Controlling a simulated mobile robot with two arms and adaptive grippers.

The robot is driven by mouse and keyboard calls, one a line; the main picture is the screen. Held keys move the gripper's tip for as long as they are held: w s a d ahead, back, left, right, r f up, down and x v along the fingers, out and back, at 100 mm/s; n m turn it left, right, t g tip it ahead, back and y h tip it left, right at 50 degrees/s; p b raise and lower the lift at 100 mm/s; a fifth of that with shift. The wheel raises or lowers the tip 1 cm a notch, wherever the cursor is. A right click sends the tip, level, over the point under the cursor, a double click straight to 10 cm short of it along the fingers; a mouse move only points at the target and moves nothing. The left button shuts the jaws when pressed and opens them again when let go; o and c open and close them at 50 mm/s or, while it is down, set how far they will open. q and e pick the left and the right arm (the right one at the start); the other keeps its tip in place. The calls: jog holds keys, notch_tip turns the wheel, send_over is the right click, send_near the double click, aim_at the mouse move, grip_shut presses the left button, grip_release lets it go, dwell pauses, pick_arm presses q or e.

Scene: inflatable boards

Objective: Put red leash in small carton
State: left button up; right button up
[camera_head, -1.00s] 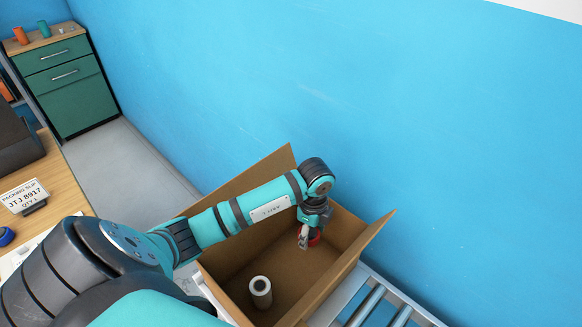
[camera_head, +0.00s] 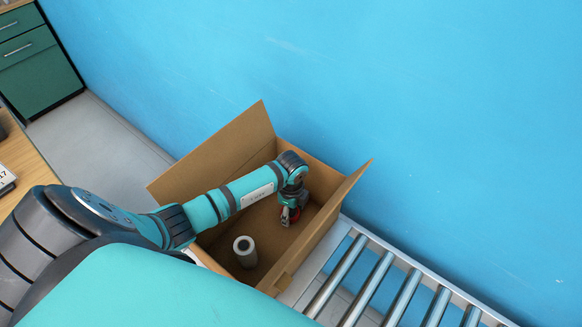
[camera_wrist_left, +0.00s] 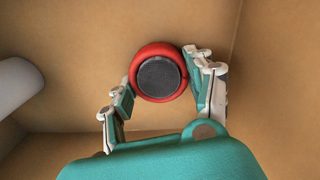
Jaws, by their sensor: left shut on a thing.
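The small carton (camera_head: 228,152) is an open brown cardboard box with its flaps raised, at the centre of the head view. My left arm reaches over its near side and my left gripper (camera_head: 289,216) is down inside it, near the far right. The gripper is shut on the red leash (camera_wrist_left: 158,72), a round red ring with a dark grey centre, held between both fingers in the left wrist view. In the head view only a bit of red shows at the fingertips. Whether the leash touches the carton floor I cannot tell. My right gripper is not in view.
A white roll (camera_head: 245,251) stands in the carton, left of the gripper. A roller conveyor (camera_head: 372,290) runs to the right of the carton. A blue wall rises behind. A wooden table (camera_head: 22,165) and a green cabinet (camera_head: 38,70) are at the left.

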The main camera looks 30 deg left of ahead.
aim_at(291, 211)
pick_arm(q)
jog(key=shift+f, duration=0.15)
jog(key=o, duration=1.2)
jog(key=shift+c, duration=0.2)
notch_tip(291, 211, up, 12)
jog(key=shift+r+b, duration=0.25)
jog(key=shift+b, duration=0.1)
